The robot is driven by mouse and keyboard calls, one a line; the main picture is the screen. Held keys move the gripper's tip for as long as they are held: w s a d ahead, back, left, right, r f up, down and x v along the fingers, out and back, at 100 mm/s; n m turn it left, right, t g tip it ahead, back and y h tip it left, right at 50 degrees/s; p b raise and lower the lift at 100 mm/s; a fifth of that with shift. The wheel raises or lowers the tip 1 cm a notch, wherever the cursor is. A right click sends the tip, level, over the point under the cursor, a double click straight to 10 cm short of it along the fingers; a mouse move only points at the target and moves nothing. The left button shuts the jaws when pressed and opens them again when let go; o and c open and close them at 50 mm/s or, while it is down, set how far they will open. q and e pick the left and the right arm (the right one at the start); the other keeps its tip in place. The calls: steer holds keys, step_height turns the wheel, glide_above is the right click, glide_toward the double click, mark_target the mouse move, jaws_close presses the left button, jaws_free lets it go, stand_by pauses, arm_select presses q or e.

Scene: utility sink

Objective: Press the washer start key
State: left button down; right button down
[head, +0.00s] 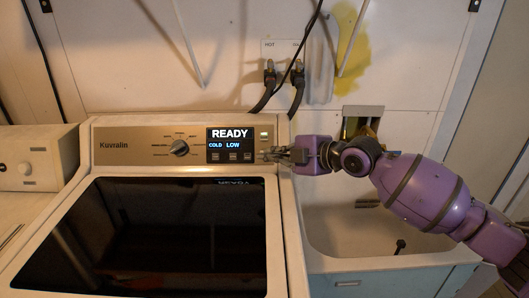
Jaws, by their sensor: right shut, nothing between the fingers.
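The washer (103,173) is a top-loader with a dark glass lid (140,235). Its control panel (110,158) carries a round dial (179,148) and a display (229,134) that reads READY, COLD and LOW, with small keys below it. A small lit key (264,135) sits right of the display. My right gripper (264,155) is shut and empty, with its fingertips at the right end of the panel, just below that lit key. The fingers cover the panel there, and I cannot tell whether they touch it. My left gripper is not in view.
A utility sink (350,225) on a pale blue cabinet (385,285) stands right of the washer, under my right arm. Hoses (298,95) run down the wall behind the panel. Another white appliance (40,158) stands at the left.

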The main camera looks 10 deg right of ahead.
steer(key=x, duration=0.3)
steer(key=shift+w+a, duration=0.2)
steer(key=shift+w, duration=0.1)
steer(key=shift+w+d+f, duration=0.2)
steer(key=shift+w+f, duration=0.2)
steer(key=shift+w, duration=0.1)
steer(key=shift+w+d+f, duration=0.15)
steer(key=shift+w+f, duration=0.25)
steer(key=shift+w, duration=0.1)
steer(key=shift+w+d+f, duration=0.15)
steer(key=shift+w+f, duration=0.1)
steer(key=shift+w, duration=0.15)
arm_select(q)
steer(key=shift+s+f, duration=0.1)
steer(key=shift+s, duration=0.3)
